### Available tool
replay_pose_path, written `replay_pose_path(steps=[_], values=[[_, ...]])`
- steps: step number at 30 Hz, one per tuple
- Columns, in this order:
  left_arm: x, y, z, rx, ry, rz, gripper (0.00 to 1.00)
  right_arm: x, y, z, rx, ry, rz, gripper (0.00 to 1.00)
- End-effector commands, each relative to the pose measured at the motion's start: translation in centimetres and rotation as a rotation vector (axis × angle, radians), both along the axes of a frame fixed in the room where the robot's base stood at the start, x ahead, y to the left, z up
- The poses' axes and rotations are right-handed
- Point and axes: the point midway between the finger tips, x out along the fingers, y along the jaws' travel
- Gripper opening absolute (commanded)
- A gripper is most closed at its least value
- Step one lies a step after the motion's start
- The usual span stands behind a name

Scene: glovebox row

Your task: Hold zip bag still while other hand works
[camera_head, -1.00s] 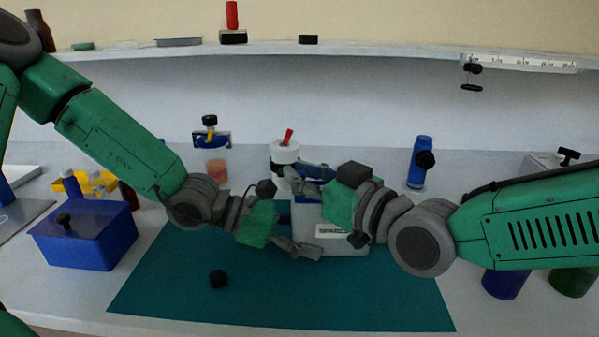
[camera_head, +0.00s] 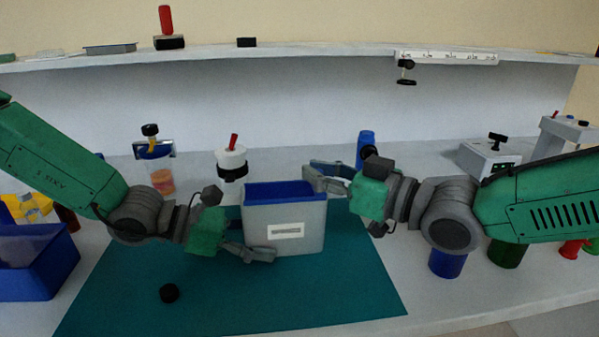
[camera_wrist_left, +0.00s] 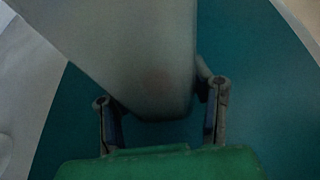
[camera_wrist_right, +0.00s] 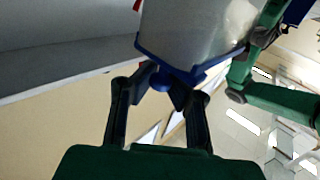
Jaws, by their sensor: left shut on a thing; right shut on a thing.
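The zip bag (camera_head: 285,215) is a grey, box-like pouch with a blue rim and a white label, standing upright on the teal mat (camera_head: 230,300). Its blue inside shows at the top. My left gripper (camera_head: 258,250) is shut on its lower left corner; the left wrist view shows the fingers (camera_wrist_left: 162,108) on either side of the grey corner (camera_wrist_left: 155,85). My right gripper (camera_head: 325,180) is at the upper right corner. In the right wrist view, its fingertips (camera_wrist_right: 164,84) close on a small blue piece at the bag's blue rim (camera_wrist_right: 205,74).
A blue bin (camera_head: 40,262) stands at left. Blue (camera_head: 447,263) and green (camera_head: 508,254) containers stand at right.

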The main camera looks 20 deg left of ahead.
Motion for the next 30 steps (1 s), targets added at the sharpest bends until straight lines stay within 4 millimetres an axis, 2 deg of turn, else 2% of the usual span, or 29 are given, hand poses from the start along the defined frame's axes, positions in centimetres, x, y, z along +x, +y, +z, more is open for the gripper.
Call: replay_pose_path(steps=[5, 6, 8, 20, 23, 30], values=[[0.0, 0.2, -0.3, 0.005, 0.006, 0.003, 0.19, 0.4, -0.2, 0.0, -0.002, -0.002, -0.009, 0.0], [0.0, 0.2, -0.3, 0.005, 0.007, 0.004, 0.19, 0.4, -0.2, 0.0, -0.002, -0.002, -0.009, 0.14], [0.0, 0.2, -0.3, 0.006, 0.007, 0.004, 0.19, 0.4, -0.2, 0.0, -0.002, -0.001, -0.009, 0.35], [0.0, 0.1, -0.3, 0.007, 0.007, 0.003, 0.19, 0.2, -0.7, 0.0, -0.001, 0.0, -0.006, 0.35], [0.0, 0.1, -0.3, 0.007, 0.007, 0.003, 0.19, 0.0, -2.0, 0.0, -0.002, -0.001, -0.007, 0.35], [0.0, 0.0, -0.3, 0.007, 0.007, 0.003, 0.19, -0.9, -7.1, 0.0, 0.0, 0.0, -0.009, 0.35]])
